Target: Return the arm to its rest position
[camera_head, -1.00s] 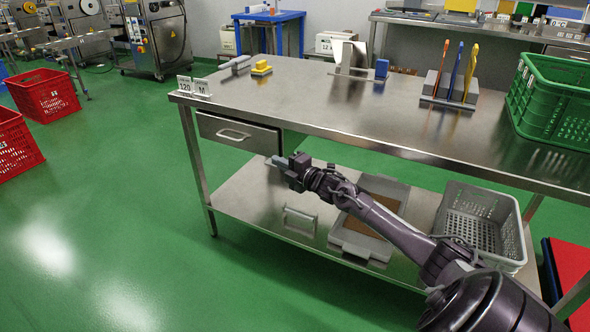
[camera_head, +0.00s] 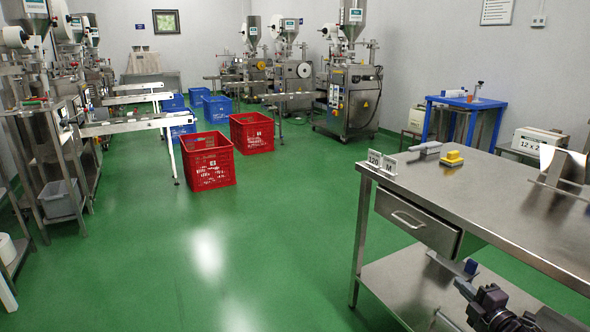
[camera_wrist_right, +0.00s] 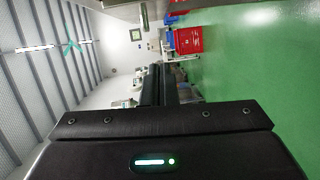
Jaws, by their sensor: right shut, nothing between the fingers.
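My right gripper (camera_head: 468,278) shows at the lower right of the head view, in front of the steel table's drawer side and over its lower shelf. Its jaws are shut with nothing held between them. In the right wrist view the dark shut fingers (camera_wrist_right: 158,85) stand in the middle, with the green floor and a red crate (camera_wrist_right: 188,41) beyond them. Most of my right arm is cut off by the lower right edge of the head view. My left gripper is not in view.
The steel table (camera_head: 480,203) with a drawer (camera_head: 418,219) stands at the right. Red crates (camera_head: 208,160) and blue crates (camera_head: 217,109) stand on the green floor (camera_head: 270,240), with packing machines (camera_head: 347,95) behind. The floor at centre and front is clear.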

